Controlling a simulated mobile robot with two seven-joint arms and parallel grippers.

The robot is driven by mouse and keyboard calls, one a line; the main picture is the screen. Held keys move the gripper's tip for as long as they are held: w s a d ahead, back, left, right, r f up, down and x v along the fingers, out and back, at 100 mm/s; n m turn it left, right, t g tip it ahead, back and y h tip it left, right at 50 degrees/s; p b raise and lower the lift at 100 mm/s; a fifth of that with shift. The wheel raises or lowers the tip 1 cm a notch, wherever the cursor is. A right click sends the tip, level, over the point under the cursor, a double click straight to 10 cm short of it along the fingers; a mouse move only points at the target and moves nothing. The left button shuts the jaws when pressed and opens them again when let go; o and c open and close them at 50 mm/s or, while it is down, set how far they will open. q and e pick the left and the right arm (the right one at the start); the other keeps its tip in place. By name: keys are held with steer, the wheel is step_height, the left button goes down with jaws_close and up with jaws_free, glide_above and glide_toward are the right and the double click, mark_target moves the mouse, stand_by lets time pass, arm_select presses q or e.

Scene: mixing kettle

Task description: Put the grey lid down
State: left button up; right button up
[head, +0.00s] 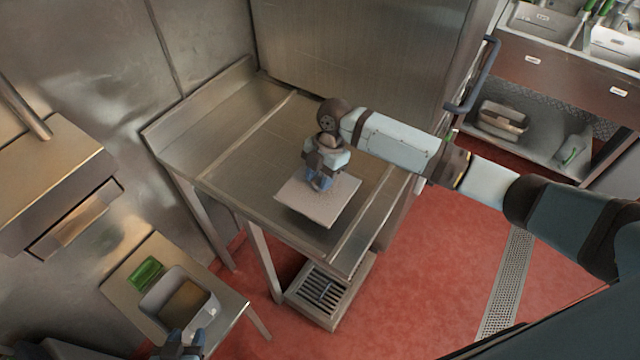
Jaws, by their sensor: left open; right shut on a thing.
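The grey lid (335,202) is a flat, light grey square over the steel table (253,184). My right gripper (320,184) comes down on the lid from above and is shut on it at its upper middle, hiding the part it grips. The lid looks roughly level. I cannot tell whether its underside touches the tabletop or hangs a little above it. My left gripper (183,347) is at the bottom edge of the view, partly cut off, open, beside the near rim of a light grey container (209,307) with brown contents.
A small green object (146,271) lies beside the container on a low steel stand (128,267). The steel table is bare around the lid. A steel wall (360,60) rises behind it. A grated floor unit (322,292) stands beneath its front. A shelved counter (560,80) is at right.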

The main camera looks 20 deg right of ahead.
step_height(320, 180, down, 4)
steer(key=shift+r, duration=0.15)
steer(key=shift+f, duration=0.2)
steer(key=o, duration=0.9)
steer(key=shift+r, duration=0.15)
steer(key=b+v, duration=0.1)
steer(key=v, duration=1.1)
